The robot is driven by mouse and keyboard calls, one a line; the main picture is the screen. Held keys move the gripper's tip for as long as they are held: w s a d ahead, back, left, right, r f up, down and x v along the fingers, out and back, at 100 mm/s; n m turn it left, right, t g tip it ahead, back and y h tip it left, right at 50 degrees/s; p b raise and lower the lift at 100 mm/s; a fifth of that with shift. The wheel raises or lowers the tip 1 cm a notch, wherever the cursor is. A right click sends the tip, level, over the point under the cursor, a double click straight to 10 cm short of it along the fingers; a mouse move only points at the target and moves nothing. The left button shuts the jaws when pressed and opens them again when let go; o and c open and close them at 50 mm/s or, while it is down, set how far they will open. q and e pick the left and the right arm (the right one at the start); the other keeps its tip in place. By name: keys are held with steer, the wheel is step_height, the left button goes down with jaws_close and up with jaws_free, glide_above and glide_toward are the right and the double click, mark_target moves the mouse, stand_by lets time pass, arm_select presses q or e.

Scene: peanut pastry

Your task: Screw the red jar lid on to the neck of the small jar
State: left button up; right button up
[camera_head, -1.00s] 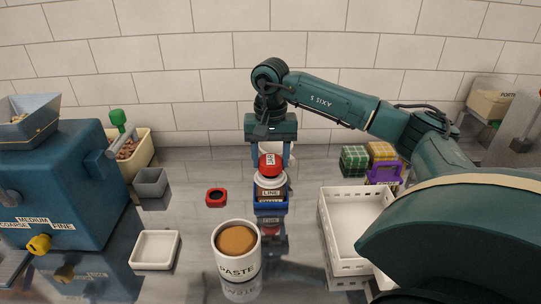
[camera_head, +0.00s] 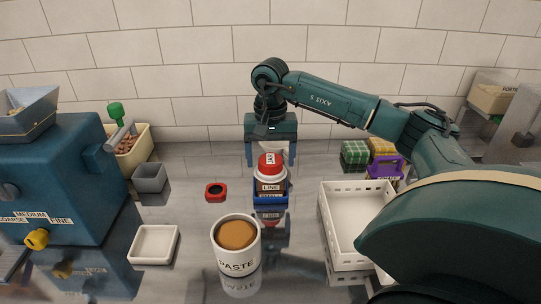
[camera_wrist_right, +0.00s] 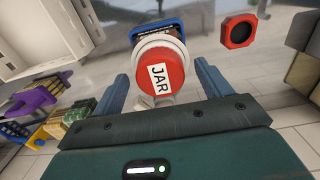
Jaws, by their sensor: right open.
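The red jar lid (camera_head: 270,160), with a white label reading JAR, sits on top of the white neck of the small jar (camera_head: 270,184). How tightly it is seated cannot be told. The jar stands upright in a blue holder (camera_head: 270,200). My right gripper (camera_head: 271,152) is open just behind and above the lid. In the right wrist view the lid (camera_wrist_right: 160,76) lies between the spread blue fingers of the gripper (camera_wrist_right: 162,72), with a gap on each side. My left gripper is out of view.
A red piece with a dark centre (camera_head: 215,190) lies left of the jar. A white PASTE cup (camera_head: 237,256) stands in front. A white crate (camera_head: 330,220) is at right, a white dish (camera_head: 154,245) and blue mill (camera_head: 55,180) at left.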

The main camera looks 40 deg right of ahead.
mark_target(271, 159)
steer(key=shift+r, duration=0.15)
step_height(271, 159, up, 13)
steer(key=p, duration=0.1)
steer(key=shift+p, duration=0.35)
stand_by(0.8)
